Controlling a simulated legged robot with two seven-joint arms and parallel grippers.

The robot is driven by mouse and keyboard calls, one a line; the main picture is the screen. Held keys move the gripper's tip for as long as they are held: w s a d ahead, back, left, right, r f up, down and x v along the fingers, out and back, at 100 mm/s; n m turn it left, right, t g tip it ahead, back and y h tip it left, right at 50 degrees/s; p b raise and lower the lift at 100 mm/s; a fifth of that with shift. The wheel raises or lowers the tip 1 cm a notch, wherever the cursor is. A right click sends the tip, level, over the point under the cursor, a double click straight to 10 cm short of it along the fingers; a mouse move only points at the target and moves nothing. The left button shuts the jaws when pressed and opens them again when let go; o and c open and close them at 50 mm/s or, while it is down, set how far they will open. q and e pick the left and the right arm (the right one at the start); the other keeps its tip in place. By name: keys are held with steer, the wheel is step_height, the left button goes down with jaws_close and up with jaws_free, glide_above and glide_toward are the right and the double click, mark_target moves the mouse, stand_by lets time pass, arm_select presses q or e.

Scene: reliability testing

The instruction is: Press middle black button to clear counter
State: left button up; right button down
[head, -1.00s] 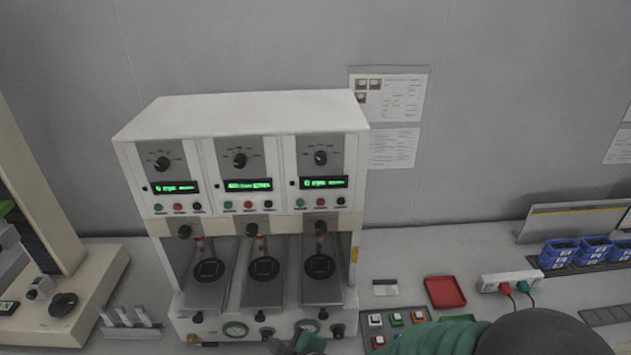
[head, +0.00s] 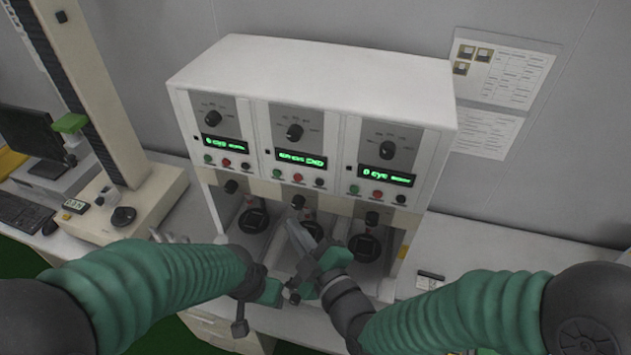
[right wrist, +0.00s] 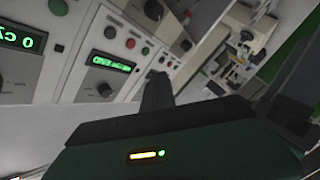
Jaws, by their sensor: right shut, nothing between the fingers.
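A white test machine (head: 320,85) has three panels with green-lit displays. Under the middle display (head: 301,160) is a row of green, red and black buttons; the middle black button (head: 319,183) is at its right end. My right gripper (head: 295,230) is shut and empty, below the middle panel and in front of the machine's lower bay. It is apart from the button in the head view. In the right wrist view its dark fingers (right wrist: 157,92) point at the panels, with the middle display (right wrist: 111,61) beyond. My left gripper (head: 262,292) is low before the machine; its jaws are unclear.
Knobs (head: 298,201) stick out below the panels. A tall beige stand (head: 85,90) with a base and a black knob (head: 123,216) stands at left, beside a keyboard (head: 25,212). Papers (head: 500,75) hang on the wall. The counter right of the machine is largely clear.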

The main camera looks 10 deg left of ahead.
mark_target(320, 182)
steer(key=w, duration=1)
steer(key=shift+d+f, duration=0.25)
arm_select(q)
steer(key=shift+w+d, duration=0.55)
steer(key=shift+d, duration=0.25)
arm_select(e)
steer(key=shift+w+d+r, duration=0.1)
steer(key=shift+w+d, duration=0.05)
steer(key=shift+d, duration=0.5)
steer(key=shift+w+d+r, duration=0.1)
steer(key=shift+d, duration=0.5)
